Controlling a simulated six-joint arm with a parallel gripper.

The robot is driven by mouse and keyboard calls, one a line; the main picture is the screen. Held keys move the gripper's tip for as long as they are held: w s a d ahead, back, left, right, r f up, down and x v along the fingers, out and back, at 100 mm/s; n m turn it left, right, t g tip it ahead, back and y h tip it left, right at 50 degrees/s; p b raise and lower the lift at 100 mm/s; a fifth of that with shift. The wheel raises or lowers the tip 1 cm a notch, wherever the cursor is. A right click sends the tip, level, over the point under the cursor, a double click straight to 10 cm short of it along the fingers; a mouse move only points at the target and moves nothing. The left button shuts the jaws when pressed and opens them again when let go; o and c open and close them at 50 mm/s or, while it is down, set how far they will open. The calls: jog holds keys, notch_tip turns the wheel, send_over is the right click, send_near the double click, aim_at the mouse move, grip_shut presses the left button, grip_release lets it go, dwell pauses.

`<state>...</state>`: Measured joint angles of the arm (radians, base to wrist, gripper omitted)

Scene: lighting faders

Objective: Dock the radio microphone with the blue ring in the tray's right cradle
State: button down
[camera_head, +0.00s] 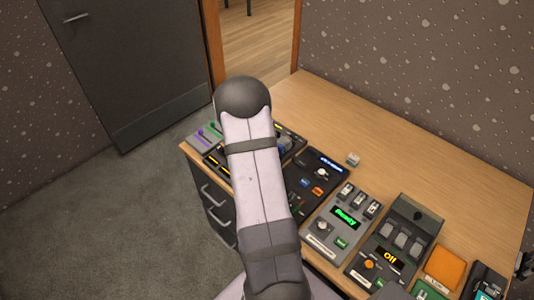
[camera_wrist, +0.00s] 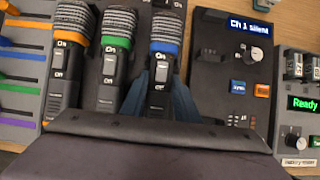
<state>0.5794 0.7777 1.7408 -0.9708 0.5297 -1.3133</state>
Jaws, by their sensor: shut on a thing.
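The radio microphone with the blue ring (camera_wrist: 165,47) stands rightmost in a row of three in the wrist view, mesh head away from me and its switch marked On. My gripper (camera_wrist: 160,88) is shut on its body, one dark finger on each side. The microphones with the green ring (camera_wrist: 115,45) and the orange ring (camera_wrist: 68,38) lie to its left. Little of the dark tray (camera_wrist: 139,42) shows between them. I cannot tell whether the blue-ringed microphone touches its cradle. In the head view my arm hides most of the tray and the gripper.
A fader board with coloured strips (camera_wrist: 22,70) lies left of the microphones. A dark panel reading "Ch 1 silent" (camera_wrist: 212,70) is close on the right, then a grey unit reading "Ready" (camera_head: 341,220). The desk's back strip (camera_head: 320,105) is mostly clear; a small block (camera_head: 353,159) sits there.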

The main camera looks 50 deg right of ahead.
jog(key=c, duration=1.3)
grip_release()
jog(key=c, duration=0.4)
jog(key=shift+r+p, duration=3)
jog(key=shift+r, duration=0.05)
